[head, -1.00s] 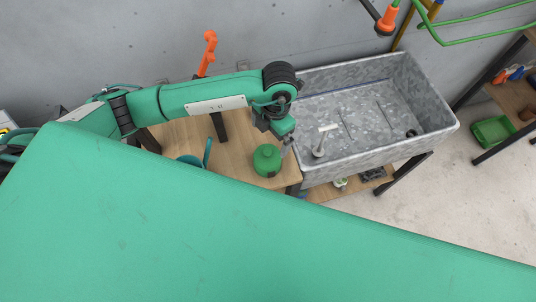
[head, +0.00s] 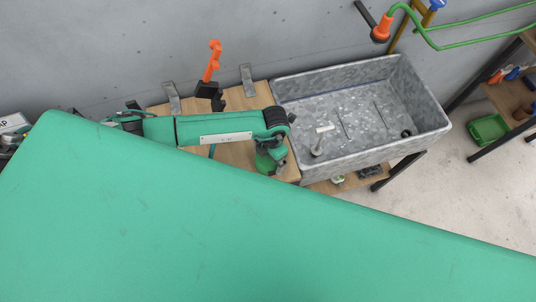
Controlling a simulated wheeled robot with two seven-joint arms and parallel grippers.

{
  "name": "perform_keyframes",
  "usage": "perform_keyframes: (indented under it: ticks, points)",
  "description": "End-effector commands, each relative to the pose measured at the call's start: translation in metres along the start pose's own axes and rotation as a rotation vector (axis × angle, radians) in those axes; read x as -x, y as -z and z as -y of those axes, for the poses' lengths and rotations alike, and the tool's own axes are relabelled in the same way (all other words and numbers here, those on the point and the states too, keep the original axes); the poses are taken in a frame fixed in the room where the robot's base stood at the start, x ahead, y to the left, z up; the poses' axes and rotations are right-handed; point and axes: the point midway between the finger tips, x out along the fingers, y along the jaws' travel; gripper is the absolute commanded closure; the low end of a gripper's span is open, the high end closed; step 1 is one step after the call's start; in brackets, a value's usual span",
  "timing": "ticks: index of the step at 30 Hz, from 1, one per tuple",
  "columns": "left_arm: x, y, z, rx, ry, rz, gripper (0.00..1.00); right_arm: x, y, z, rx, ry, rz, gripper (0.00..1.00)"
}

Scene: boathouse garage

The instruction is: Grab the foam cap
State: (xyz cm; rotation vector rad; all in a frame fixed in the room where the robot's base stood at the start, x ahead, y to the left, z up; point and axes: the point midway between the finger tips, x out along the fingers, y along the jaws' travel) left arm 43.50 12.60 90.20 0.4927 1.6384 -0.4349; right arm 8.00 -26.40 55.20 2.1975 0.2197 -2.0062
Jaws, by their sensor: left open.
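My left gripper (head: 277,159) points down right over the container. Its jaws are open. The wrist hides most of the fingertips, so I cannot tell whether they touch the container. My right gripper is not in view.
A grey stone-like sink (head: 440,127) adjoins the bench (head: 240,101) on the right; a pale-headed tool (head: 317,143) stands in it. An orange-and-black holder (head: 212,72) rises at the back of the bench. A green crate (head: 487,130) sits at far right.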

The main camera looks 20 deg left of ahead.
Motion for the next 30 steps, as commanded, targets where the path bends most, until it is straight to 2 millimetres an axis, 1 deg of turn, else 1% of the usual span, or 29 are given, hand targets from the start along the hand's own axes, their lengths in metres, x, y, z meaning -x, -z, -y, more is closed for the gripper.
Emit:
perform_keyframes:
  ticks: [3,8,9,11,12,14,15,16,26,30]
  points:
    - [-0.0038,0.0002,0.0002,0.000,0.000,0.000,0.00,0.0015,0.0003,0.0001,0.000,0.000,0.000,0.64]
    - [-0.0040,0.0000,0.0002,-0.001,0.001,0.001,0.00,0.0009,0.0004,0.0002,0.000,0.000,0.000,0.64]
    - [-0.0039,0.0000,0.0002,-0.001,0.001,0.001,0.04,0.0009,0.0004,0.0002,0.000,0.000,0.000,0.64]
    - [-0.0038,-0.0001,0.0002,-0.001,0.001,0.001,0.16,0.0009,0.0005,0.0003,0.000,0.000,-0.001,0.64]
    - [-0.0037,-0.0001,0.0002,-0.001,0.001,0.001,0.24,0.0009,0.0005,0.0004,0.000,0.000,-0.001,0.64]
    - [-0.0037,-0.0001,0.0001,-0.001,0.001,0.001,0.36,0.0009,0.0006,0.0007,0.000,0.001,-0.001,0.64]
    - [-0.0036,-0.0001,0.0001,-0.001,0.001,0.001,0.44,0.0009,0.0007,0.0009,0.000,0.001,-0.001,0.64]
    - [-0.0036,-0.0001,0.0001,-0.001,0.001,0.001,0.47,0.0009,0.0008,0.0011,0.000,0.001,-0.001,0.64]
    - [-0.0030,-0.0002,0.0000,0.000,0.001,0.001,0.47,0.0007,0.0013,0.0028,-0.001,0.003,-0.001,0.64]
    - [0.0013,-0.0002,0.0000,-0.001,0.001,0.002,0.47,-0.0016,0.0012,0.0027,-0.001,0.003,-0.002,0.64]
